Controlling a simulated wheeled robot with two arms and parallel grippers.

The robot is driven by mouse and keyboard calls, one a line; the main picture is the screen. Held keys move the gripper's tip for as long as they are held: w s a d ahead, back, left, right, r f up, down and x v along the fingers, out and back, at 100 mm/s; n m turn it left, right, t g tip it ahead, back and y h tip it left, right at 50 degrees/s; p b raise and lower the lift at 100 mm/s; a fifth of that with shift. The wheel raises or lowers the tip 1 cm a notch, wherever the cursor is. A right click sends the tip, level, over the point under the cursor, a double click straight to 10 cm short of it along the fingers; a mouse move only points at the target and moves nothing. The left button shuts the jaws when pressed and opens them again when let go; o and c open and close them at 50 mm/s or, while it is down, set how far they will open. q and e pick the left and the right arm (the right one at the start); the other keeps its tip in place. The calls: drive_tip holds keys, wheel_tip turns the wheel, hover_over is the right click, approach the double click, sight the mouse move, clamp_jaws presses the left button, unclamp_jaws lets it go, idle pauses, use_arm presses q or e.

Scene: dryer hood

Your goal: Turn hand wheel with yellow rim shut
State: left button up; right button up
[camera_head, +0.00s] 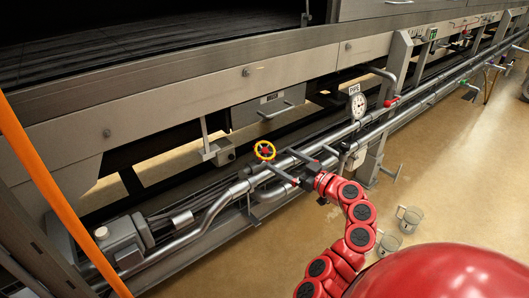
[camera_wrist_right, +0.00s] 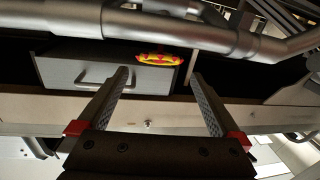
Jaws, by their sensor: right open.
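The hand wheel with a yellow rim and red centre (camera_head: 265,150) sits by the steel pipes below the machine's side panel. In the right wrist view the hand wheel (camera_wrist_right: 158,59) shows nearly edge-on, in the gap between the fingertips and apparently beyond them. My right gripper (camera_head: 279,159) is open and empty, its two dark fingers pointing at the wheel from the right. The gripper (camera_wrist_right: 160,76) shows both fingers well apart in the wrist view. I see no contact with the wheel. My left gripper is not in view.
Steel pipes (camera_head: 215,205) run diagonally past the wheel. A pressure gauge (camera_head: 358,104) and a red-handled valve (camera_head: 391,102) stand further right. A grey box with a handle (camera_wrist_right: 85,75) lies behind the left finger. Glass jugs (camera_head: 409,218) stand on the open floor.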

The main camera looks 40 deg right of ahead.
sight(268, 152)
drive_tip(key=b+x, duration=0.1)
drive_tip(key=x, duration=0.7)
drive_tip(key=shift+w, duration=0.15)
drive_tip(key=c, duration=1)
